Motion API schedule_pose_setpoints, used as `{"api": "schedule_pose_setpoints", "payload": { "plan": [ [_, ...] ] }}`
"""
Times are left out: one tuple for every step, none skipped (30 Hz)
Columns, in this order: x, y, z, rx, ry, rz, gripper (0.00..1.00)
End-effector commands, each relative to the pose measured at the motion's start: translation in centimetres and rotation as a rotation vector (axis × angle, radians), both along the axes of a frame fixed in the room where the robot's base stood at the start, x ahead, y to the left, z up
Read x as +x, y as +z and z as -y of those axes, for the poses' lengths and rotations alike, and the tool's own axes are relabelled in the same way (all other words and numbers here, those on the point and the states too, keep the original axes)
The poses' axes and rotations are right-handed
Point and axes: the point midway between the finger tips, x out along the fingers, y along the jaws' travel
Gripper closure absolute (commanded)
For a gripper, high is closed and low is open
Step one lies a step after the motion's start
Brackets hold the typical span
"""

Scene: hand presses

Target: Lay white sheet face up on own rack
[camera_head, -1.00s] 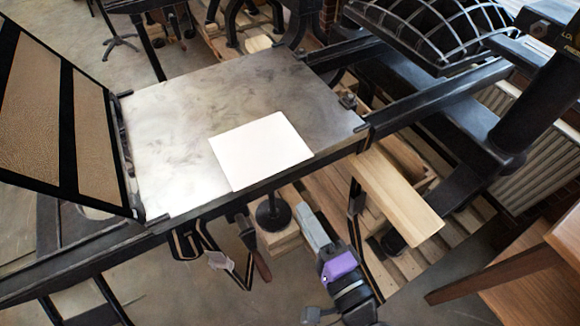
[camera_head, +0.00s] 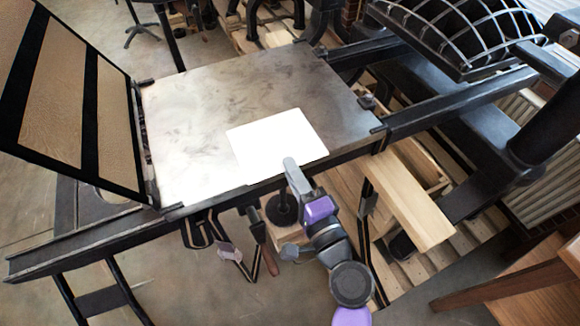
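The white sheet (camera_head: 275,140) lies flat on the grey metal bed (camera_head: 205,105) of the press, close to the bed's front edge. My gripper (camera_head: 289,162) reaches up from below, and its tip overlaps the sheet's front edge in the picture. I cannot tell whether the tip touches the sheet, or whether the fingers are open or shut. I cannot pick out the sheet's rack in this view.
A hinged frame with tan panels (camera_head: 60,100) stands raised at the bed's left. Dark rails (camera_head: 450,103) and a curved barred frame (camera_head: 455,30) are at right. A wooden board (camera_head: 408,200) juts out below the bed's right corner. A wooden table (camera_head: 530,290) is at lower right.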

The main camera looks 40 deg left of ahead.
Motion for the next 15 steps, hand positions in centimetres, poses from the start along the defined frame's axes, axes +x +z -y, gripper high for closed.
{"api": "schedule_pose_setpoints", "payload": {
  "plan": [
    [0.13, 0.01, -0.25, 0.001, 0.0, 0.001, 0.83],
    [0.17, 0.03, -0.35, 0.001, 0.0, 0.001, 0.83],
    [0.21, 0.03, -0.45, 0.001, 0.0, 0.001, 0.83],
    [0.24, 0.03, -0.51, 0.001, 0.0, 0.0, 0.83],
    [0.25, 0.02, -0.54, 0.0, 0.0, 0.0, 0.83],
    [0.25, 0.02, -0.58, 0.0, 0.0, 0.0, 0.83],
    [0.26, 0.02, -0.59, 0.0, 0.0, 0.0, 0.83],
    [0.25, 0.02, -0.59, 0.0, 0.0, 0.0, 0.83],
    [0.25, 0.03, -0.58, 0.0, 0.0, 0.0, 0.83],
    [0.25, 0.03, -0.58, 0.0, 0.0, 0.0, 0.83],
    [0.25, 0.03, -0.58, 0.0, 0.0, 0.0, 0.83],
    [0.24, 0.03, -0.57, 0.0, 0.0, 0.0, 0.83],
    [0.24, 0.03, -0.57, 0.0, 0.0, 0.0, 0.85],
    [0.24, 0.03, -0.57, 0.0, 0.0, 0.0, 0.88],
    [0.25, 0.03, -0.56, 0.0, 0.0, 0.0, 0.92]
  ]
}}
